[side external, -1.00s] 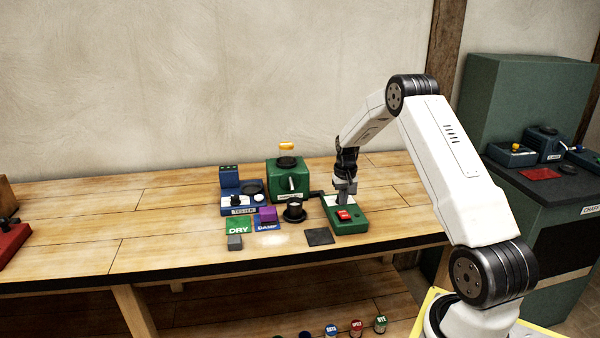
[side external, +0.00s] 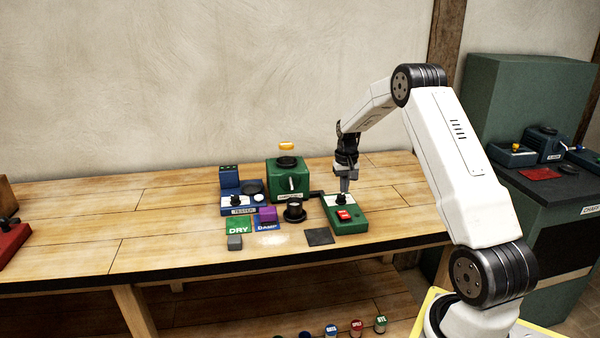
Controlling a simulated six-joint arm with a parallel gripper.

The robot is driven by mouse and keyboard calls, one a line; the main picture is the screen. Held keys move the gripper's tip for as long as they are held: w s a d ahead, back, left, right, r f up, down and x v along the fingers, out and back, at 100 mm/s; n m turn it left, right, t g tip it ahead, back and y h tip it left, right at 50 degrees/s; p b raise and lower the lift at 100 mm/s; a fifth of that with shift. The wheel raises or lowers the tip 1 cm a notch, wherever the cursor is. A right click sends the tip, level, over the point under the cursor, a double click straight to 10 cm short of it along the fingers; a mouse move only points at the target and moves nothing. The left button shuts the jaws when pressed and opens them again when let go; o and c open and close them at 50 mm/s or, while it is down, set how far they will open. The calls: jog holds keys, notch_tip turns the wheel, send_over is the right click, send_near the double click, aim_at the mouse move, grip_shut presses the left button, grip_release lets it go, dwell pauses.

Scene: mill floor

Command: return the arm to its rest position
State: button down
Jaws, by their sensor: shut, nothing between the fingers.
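My gripper (side external: 344,188) points down above the back of the green box with the red switch (side external: 345,214). Its fingers are shut and hold nothing. The fingertips are close to the dark knob on the white plate (side external: 340,199) of that box; I cannot tell whether they touch it. My arm reaches in from the right, bent at a raised elbow.
Left of my gripper stand a green machine (side external: 288,178), a black cup (side external: 294,211) and a blue tester (side external: 238,205). Space above the bench is open.

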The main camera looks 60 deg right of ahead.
jog(key=shift+w+a+r, duration=0.1)
jog(key=shift+w+a, duration=0.1)
jog(key=shift+a, duration=0.35)
jog(key=w+a+r+n, duration=0.1)
jog(key=a+r+n, duration=0.2)
jog(key=a, duration=0.9)
jog(key=s+a+n+t, duration=0.1)
jog(key=s+a+n, duration=0.1)
jog(key=s+a, duration=0.2)
jog(key=s+a+n, duration=0.2)
jog(key=s+a, duration=0.3)
jog(key=a, duration=0.6)
jog(key=s+a+n+t, duration=0.1)
jog(key=s+a+n, duration=0.1)
jog(key=s+a, duration=0.2)
jog(key=a, duration=0.3)
jog(key=shift+s+a+r+t, duration=0.2)
jog(key=shift+s+a+t, duration=0.1)
jog(key=shift+a, duration=0.05)
